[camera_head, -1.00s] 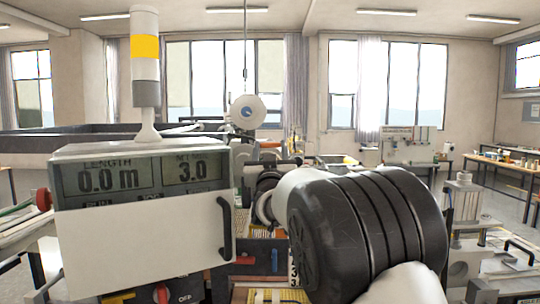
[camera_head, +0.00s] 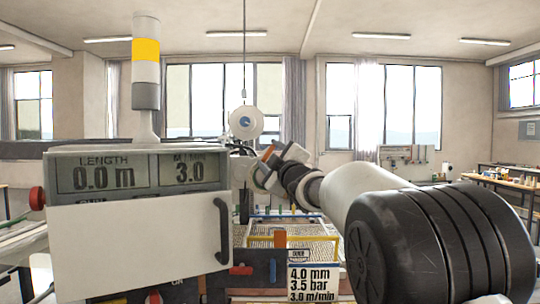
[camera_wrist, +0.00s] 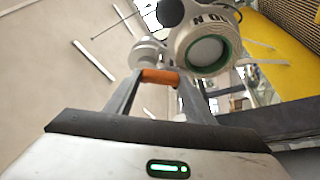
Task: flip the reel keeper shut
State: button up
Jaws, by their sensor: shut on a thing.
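My gripper (camera_wrist: 160,88) shows in the wrist view with its two grey fingers shut on an orange grip (camera_wrist: 160,76), which looks like the handle of the reel keeper. In the head view the orange grip (camera_head: 268,152) shows small at the far end of my outstretched arm, just below and right of a white reel (camera_head: 246,122) with a blue centre. The fingertips are too small to make out there. How far the keeper is swung, and its pivot, cannot be told.
A round white part with a green ring (camera_wrist: 207,50) lies just beyond my fingers in the wrist view. The display box (camera_head: 140,175) with a white front panel fills the left of the head view. A lettered plate (camera_head: 313,281) and yellow bar (camera_head: 335,241) lie below my arm.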

jog(key=n+p, duration=0.1)
jog(key=n, duration=0.1)
jog(key=r+n+g+p, duration=0.1)
jog(key=p, duration=0.1)
jog(key=shift+d+n+y, duration=0.1)
jog(key=shift+n+y, duration=0.2)
jog(key=shift+n, duration=0.1)
jog(key=shift+n+g+p, duration=0.5)
jog(key=shift+n+p, duration=0.6)
jog(key=shift+p, duration=0.05)
jog(key=o, duration=1)
jog(key=shift+o, duration=0.3)
jog(key=shift+f, duration=0.15)
jog(key=r+b+v, duration=0.1)
jog(key=b+v, duration=0.1)
jog(key=v, duration=1.5)
jog(key=shift+s+f+b, duration=0.2)
jog(key=shift+f+b, duration=0.1)
jog(key=shift+b, duration=0.05)
